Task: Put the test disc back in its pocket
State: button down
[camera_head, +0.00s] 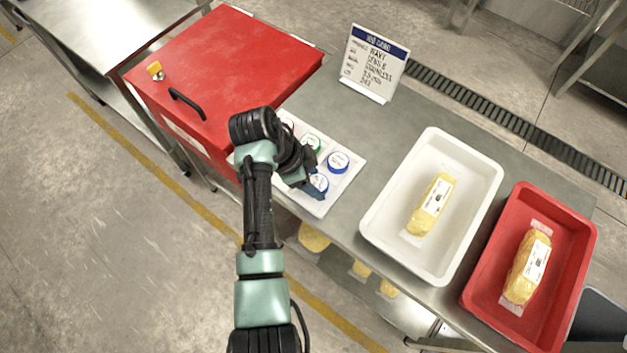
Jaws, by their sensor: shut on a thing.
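A white holder (346,183) lies on the steel table, with round discs on it. A blue-rimmed disc (338,161) sits at its right side, and a green-rimmed disc (311,142) sits near its back. My gripper (314,192) is low over the front part of the holder, shut on another blue-rimmed disc (320,182) with a white top. My arm and gripper hide the holder's left part. I cannot tell whether the held disc is inside a pocket or just above it.
A red lidded box (225,65) with a black handle stands left of the holder. A white tray (451,146) and a red tray (572,222), each with a yellow pack, stand to the right. A sign (373,64) stands behind. Bare table lies between holder and white tray.

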jog(key=shift+f, duration=0.85)
jog(key=shift+c, duration=0.8)
grip_release()
jog(key=shift+a+r, duration=0.25)
jog(key=shift+r, duration=0.25)
jog(key=b+v, duration=0.1)
jog(key=v, duration=1)
jog(key=shift+s, duration=0.1)
